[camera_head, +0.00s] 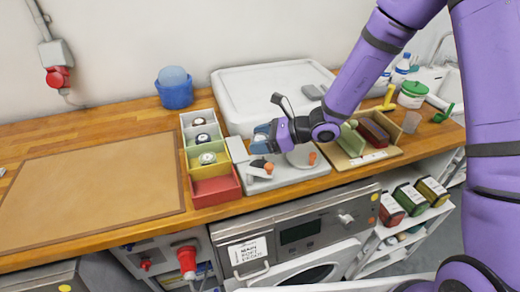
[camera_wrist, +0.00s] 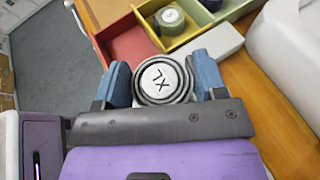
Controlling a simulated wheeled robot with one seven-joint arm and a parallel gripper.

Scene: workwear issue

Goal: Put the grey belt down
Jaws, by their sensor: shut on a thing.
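My gripper (camera_head: 264,138) is above the worktop, just right of a divided box (camera_head: 215,192). In the wrist view its blue fingertips (camera_wrist: 163,78) are shut on the grey belt (camera_wrist: 160,82), a tight roll with a white label marked XL facing the camera. I cannot make out the held belt clearly in the head view. The box has several coloured compartments in a row. Rolled belts with white labels lie in the three farther ones; the near red compartment (camera_wrist: 118,45) is empty. An olive rolled belt (camera_wrist: 170,18) lies in the yellow compartment.
A grey device (camera_head: 290,180) with orange knobs lies under my gripper. A white tub (camera_head: 240,85) stands behind, and a wooden tray (camera_head: 378,158) with folded items is to the right. A brown mat (camera_head: 90,195) at left is bare. A blue container (camera_head: 174,95) stands at the back.

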